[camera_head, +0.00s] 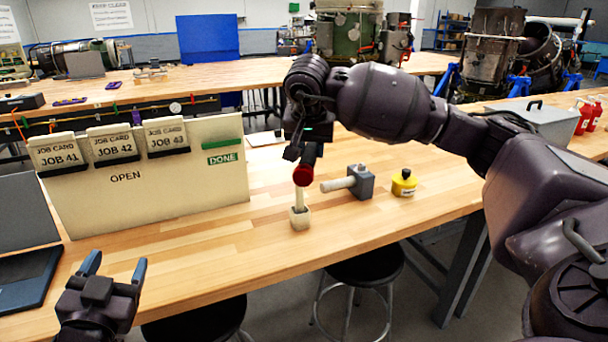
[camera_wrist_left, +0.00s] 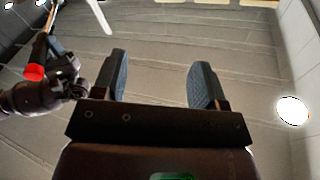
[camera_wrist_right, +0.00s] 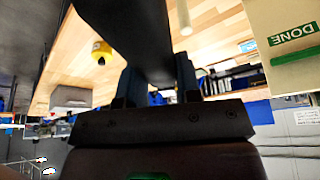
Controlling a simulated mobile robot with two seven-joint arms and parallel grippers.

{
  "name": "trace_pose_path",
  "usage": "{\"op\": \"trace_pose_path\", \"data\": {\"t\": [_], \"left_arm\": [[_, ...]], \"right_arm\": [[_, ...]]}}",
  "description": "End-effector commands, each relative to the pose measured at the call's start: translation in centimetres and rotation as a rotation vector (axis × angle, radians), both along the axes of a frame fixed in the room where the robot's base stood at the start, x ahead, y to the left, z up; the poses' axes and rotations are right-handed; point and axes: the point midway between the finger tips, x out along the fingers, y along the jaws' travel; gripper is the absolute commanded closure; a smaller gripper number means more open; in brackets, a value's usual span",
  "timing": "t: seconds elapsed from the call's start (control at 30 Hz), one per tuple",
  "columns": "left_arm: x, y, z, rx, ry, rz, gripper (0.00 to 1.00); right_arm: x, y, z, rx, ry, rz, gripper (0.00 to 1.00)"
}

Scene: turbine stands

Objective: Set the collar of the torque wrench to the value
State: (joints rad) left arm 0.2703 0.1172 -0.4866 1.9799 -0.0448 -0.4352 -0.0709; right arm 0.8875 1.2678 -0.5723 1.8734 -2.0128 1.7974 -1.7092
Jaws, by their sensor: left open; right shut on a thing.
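A dark bar-shaped tool with a red end (camera_head: 303,175), which looks like the torque wrench, hangs in my right gripper (camera_head: 309,140). In the right wrist view the dark bar (camera_wrist_right: 128,35) runs between the fingers, which are shut on it. The red end also shows in the left wrist view (camera_wrist_left: 35,72). I cannot make out a collar or scale values. My left gripper (camera_head: 114,265) is open and empty, low at the left, near the table's front edge and away from the tool. Its spread fingers show in the left wrist view (camera_wrist_left: 157,80).
A pale post in a small block (camera_head: 300,219) stands below the red end; I cannot tell if they touch. A grey-headed mallet (camera_head: 362,182) and a yellow container (camera_head: 404,185) are to the right. A job card board (camera_head: 150,190) and laptop (camera_head: 22,280) are left.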

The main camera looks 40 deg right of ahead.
Motion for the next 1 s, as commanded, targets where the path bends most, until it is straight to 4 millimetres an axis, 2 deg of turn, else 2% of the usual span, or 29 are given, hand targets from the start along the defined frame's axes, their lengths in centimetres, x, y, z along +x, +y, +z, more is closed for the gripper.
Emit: {"op": "trace_pose_path", "data": {"t": [0.03,0.2,0.5,0.8,1.0], "left_arm": [[0.0,-1.5,1.5,0.024,-0.036,-0.025,0.34],[-0.8,-6.1,5.6,0.128,-0.159,-0.094,0.34],[-4.1,-14.0,11.5,0.383,-0.423,-0.188,0.34],[-9.0,-20.9,14.9,0.731,-0.759,-0.223,0.34],[-12.5,-24.6,15.1,1.041,-1.036,-0.196,0.34]], "right_arm": [[0.0,0.0,0.2,-0.001,-0.004,0.000,1.00],[0.0,0.0,0.2,-0.001,-0.004,0.000,1.00],[0.0,0.0,0.2,-0.001,-0.004,0.000,1.00],[0.0,0.0,0.2,-0.001,-0.004,0.000,1.00],[0.0,0.0,0.2,-0.001,-0.004,0.000,1.00]]}}
